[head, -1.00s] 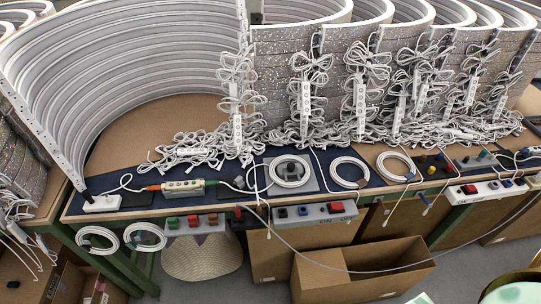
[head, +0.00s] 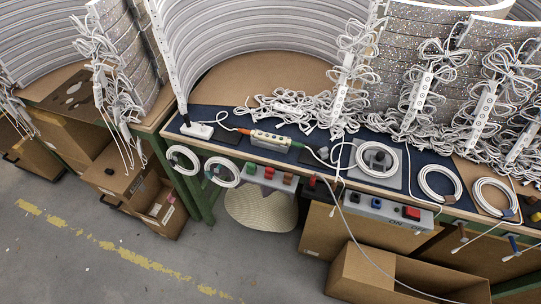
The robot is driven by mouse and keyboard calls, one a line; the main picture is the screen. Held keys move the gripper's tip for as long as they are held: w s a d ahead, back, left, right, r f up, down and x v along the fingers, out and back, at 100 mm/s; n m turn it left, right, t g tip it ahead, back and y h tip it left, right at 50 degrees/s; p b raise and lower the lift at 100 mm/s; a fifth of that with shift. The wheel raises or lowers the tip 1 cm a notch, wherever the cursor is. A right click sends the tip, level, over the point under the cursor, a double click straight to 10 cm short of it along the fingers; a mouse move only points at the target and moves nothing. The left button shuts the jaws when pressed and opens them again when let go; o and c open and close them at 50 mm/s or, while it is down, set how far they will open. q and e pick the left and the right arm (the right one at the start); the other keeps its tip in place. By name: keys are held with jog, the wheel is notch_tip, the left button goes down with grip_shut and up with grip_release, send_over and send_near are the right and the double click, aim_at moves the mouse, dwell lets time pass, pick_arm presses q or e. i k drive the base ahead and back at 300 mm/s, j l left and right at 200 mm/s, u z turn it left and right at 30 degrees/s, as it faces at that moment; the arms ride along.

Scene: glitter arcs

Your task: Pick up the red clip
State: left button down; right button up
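Several small coloured pieces sit along the front edge of the workbench (head: 225,158). A red piece (head: 269,172), which may be the red clip, sits on a grey strip between a green piece (head: 251,168) and a brownish-red piece (head: 288,179). Another small red piece (head: 312,182) is at the edge just to the right, beside a dark block. They are too small to tell for sure which is the clip. Neither of my grippers is in view.
A grey control box with a red switch (head: 411,212) hangs at the front edge. Coiled white cables (head: 378,158) lie on the bench. An open cardboard box (head: 365,275) stands below right.

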aim_at(269, 171)
jog(key=l+u, duration=0.15)
jog(key=u, duration=0.3)
jog(key=k+l+u, duration=0.1)
jog(key=u, duration=0.3)
jog(key=k+l+u, duration=0.1)
jog(key=u, duration=0.35)
jog(key=k+u, duration=0.1)
jog(key=u, duration=0.3)
jog(key=k+l, duration=0.3)
jog(key=i, duration=0.1)
